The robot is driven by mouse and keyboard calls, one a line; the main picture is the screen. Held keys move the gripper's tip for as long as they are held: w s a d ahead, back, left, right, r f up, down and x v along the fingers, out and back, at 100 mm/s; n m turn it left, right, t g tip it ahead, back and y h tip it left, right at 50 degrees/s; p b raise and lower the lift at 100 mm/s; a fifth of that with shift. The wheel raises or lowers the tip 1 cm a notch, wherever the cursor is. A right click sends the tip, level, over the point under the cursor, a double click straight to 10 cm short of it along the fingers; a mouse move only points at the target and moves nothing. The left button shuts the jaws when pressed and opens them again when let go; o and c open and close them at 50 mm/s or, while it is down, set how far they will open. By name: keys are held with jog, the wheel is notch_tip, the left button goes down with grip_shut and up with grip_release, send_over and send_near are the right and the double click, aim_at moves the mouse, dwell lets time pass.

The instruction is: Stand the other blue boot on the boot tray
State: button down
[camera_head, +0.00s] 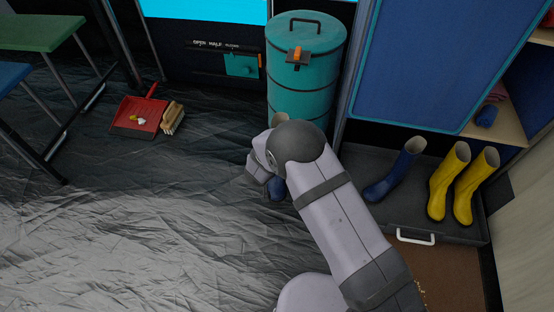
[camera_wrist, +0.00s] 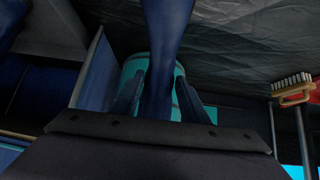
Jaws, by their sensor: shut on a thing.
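The other blue boot (camera_head: 278,189) is mostly hidden behind my arm in the head view. My gripper (camera_head: 262,167) is shut on this boot, in front of the teal bin. In the wrist view the dark blue boot (camera_wrist: 166,35) runs between the two fingers of my gripper (camera_wrist: 158,92). The dark boot tray (camera_head: 390,213) lies to the right. One blue boot (camera_head: 397,172) stands on it at the left, beside two yellow boots (camera_head: 447,182). Whether the held boot touches the floor is unclear.
The teal lidded bin (camera_head: 305,60) stands behind my gripper. A blue cabinet panel (camera_head: 425,60) rises behind the tray. A white handle (camera_head: 415,238) is at the tray's front. A red dustpan (camera_head: 139,113) and brush (camera_head: 172,118) lie left. The floor sheet is clear at front left.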

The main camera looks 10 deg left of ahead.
jog(key=shift+r+n, duration=0.15)
jog(key=shift+n, duration=0.15)
jog(key=shift+s+a+f+n+y, duration=0.15)
jog(key=shift+s+f+n+y, duration=0.1)
jog(key=shift+n+y, duration=0.25)
jog(key=s+d+f+n+y, duration=0.2)
jog(key=s+d+f, duration=0.35)
jog(key=s, duration=0.35)
jog(key=s+d+r+p, duration=0.3)
jog(key=d+r, duration=0.2)
jog(key=r, duration=0.5)
jog(key=w+d+r+m+h+p, duration=0.2)
jog(key=d+r+p, duration=0.35)
jog(key=r, duration=0.75)
jog(key=w+d+r+m+h+p, duration=0.15)
jog(key=d+r+p, duration=0.4)
jog(key=r, duration=0.75)
jog(key=w+d+r+m+h+p, duration=0.25)
jog(key=d+r+p, duration=0.35)
jog(key=r, duration=0.7)
notch_tip(320, 180, up, 27)
jog(key=w+n+y+p, duration=0.1)
jog(key=n+y+p, duration=0.2)
jog(key=p, duration=3.2)
jog(key=shift+w+d+r, duration=0.2)
